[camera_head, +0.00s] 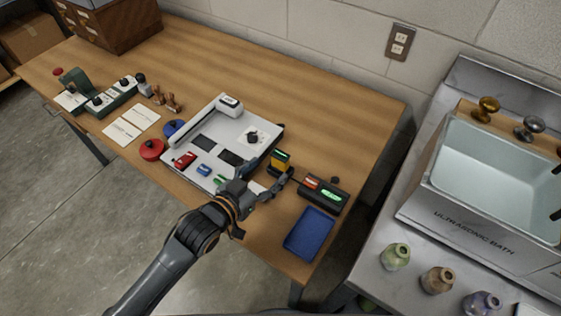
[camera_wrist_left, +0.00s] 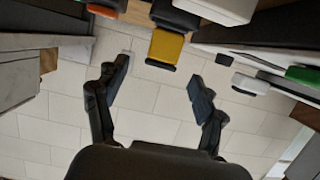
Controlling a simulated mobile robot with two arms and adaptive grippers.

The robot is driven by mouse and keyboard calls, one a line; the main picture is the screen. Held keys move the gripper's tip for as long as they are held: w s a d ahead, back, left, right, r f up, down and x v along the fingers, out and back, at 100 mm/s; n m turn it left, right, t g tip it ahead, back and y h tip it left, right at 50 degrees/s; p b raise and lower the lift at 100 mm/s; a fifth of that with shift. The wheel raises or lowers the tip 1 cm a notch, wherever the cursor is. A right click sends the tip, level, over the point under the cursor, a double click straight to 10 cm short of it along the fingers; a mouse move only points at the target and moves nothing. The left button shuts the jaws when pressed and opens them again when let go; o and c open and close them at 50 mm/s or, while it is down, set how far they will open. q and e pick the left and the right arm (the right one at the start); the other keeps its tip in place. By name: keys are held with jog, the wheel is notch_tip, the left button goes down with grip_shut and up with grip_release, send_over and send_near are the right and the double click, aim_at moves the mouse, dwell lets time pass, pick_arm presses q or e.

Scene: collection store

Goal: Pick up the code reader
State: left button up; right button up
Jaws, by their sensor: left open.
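Nothing is held. Contact cannot be seen. My right gripper is out of view.
The white machine (camera_head: 238,135) stands close to the left of my gripper. A black box with red and green displays (camera_head: 322,193) and a blue tray (camera_head: 309,234) are on the right. The table's back right (camera_head: 345,120) is clear.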

aim_at(278, 161)
pick_arm(q)
jog(key=shift+a+f+x, duration=0.1)
jog(key=shift+f+x, duration=0.05)
jog(key=shift+x, duration=1.75)
jog(key=shift+a+f+x, duration=0.1)
jog(key=shift+x, duration=1.85)
jog(key=c, duration=1.2)
